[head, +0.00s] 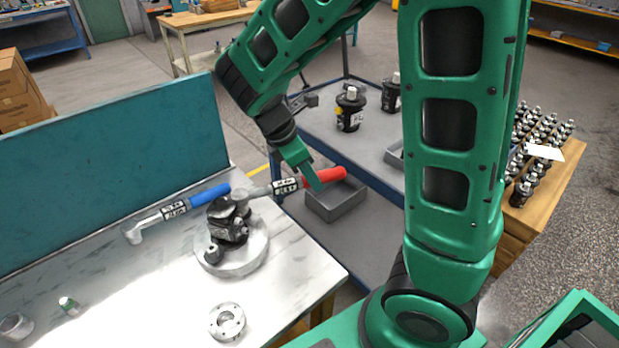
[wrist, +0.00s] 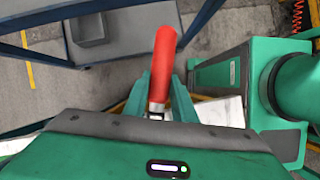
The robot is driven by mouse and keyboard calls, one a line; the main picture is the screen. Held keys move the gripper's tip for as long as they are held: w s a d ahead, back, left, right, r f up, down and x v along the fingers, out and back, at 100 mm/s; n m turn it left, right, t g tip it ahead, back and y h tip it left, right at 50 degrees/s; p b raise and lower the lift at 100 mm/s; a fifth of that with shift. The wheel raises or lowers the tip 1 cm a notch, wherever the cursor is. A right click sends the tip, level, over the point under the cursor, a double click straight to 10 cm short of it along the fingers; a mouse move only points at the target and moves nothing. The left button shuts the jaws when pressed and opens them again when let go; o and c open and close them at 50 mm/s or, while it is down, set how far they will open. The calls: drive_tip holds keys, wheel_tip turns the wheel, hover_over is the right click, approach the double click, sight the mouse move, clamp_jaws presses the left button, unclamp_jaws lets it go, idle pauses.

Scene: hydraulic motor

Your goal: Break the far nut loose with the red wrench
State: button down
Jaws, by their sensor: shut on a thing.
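The red wrench (head: 325,175) has a red grip and a metal shaft, with its head at the left over the motor. My gripper (head: 310,176) is shut on the red wrench near where grip meets shaft. In the wrist view the red grip (wrist: 163,62) stands up between the fingers (wrist: 160,100); the wrench head is out of that view. The black hydraulic motor (head: 228,222) stands on a round grey base (head: 243,258) on the bench. The wrench head looks to be at the motor's top far side; the far nut itself is too small or hidden to tell.
A blue-handled wrench (head: 180,208) lies left of the motor, its head toward the left. A metal flange ring (head: 227,321) lies on the white bench (head: 130,310). A teal panel (head: 120,160) stands behind. A grey cart (head: 375,140) with a bin (head: 338,203) is beyond the bench.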

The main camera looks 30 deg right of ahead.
drive_tip(key=shift+w+a+f, duration=0.1)
drive_tip(key=shift+w, duration=0.3)
drive_tip(key=shift+w+n, duration=0.15)
drive_tip(key=shift+n, duration=0.25)
drive_tip(key=shift+w+n+t, duration=0.6)
drive_tip(key=shift+w+n, duration=0.4)
drive_tip(key=shift+w, duration=0.5)
drive_tip(key=shift+w+n, duration=0.3)
drive_tip(key=shift+w, duration=0.1)
drive_tip(key=shift+w+a+f+n+t, duration=0.1)
drive_tip(key=shift+w+a+n+t, duration=0.15)
drive_tip(key=shift+w+n, duration=0.25)
drive_tip(key=shift+w+a+n+t, duration=0.1)
drive_tip(key=shift+w+n+t, duration=0.2)
drive_tip(key=shift+w, duration=0.35)
drive_tip(key=shift+w+a, duration=0.1)
drive_tip(key=shift+w, duration=0.2)
drive_tip(key=shift+w+a+n, duration=0.1)
drive_tip(key=shift+w+n, duration=0.1)
drive_tip(key=shift+n, duration=0.2)
